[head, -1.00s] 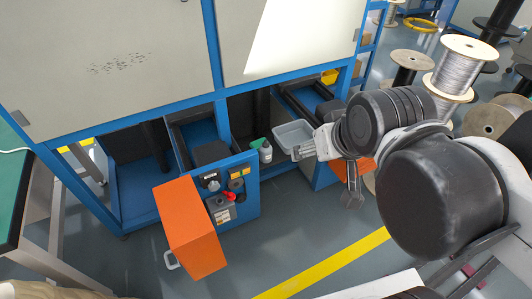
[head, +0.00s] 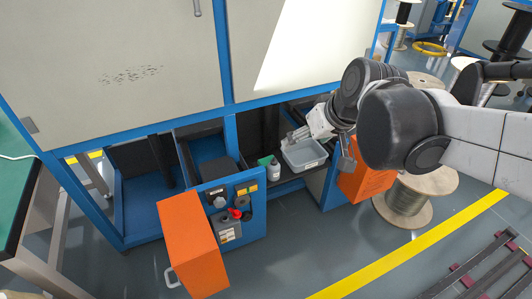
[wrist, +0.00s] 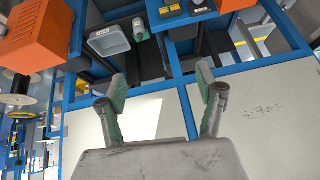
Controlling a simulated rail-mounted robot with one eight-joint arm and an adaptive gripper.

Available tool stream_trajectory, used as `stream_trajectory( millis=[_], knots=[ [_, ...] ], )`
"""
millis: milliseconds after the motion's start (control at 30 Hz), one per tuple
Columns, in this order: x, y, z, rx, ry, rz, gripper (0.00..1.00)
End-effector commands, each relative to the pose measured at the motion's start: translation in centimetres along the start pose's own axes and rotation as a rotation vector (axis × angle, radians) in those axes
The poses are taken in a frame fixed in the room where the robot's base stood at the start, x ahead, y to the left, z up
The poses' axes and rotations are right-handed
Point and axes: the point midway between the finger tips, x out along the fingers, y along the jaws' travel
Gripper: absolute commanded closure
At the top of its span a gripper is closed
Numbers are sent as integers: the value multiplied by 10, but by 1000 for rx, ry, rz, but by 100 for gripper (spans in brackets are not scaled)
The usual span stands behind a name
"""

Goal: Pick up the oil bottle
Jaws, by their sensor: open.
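The bottle also shows in the wrist view (wrist: 140,30), near the top, beyond the fingertips. My gripper (head: 291,136) is in the machine opening, above and a little right of the bottle, apart from it. In the wrist view its two green-padded fingers (wrist: 162,92) are spread wide with nothing between them.
A grey tray (head: 304,155) sits right of the bottle. An orange box (head: 192,243) and a control panel (head: 236,207) stand at left. Blue frame posts (head: 229,131) border the opening. Another orange box (head: 364,182) and a wire spool (head: 414,197) are at right.

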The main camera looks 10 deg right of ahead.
Motion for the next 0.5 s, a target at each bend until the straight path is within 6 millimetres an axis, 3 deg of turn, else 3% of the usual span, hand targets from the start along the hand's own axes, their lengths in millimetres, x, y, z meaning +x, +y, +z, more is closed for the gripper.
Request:
stream_trajectory(
  millis=[500],
  knots=[
    [118,40,-60,-120,39,-182,31]
  ],
)
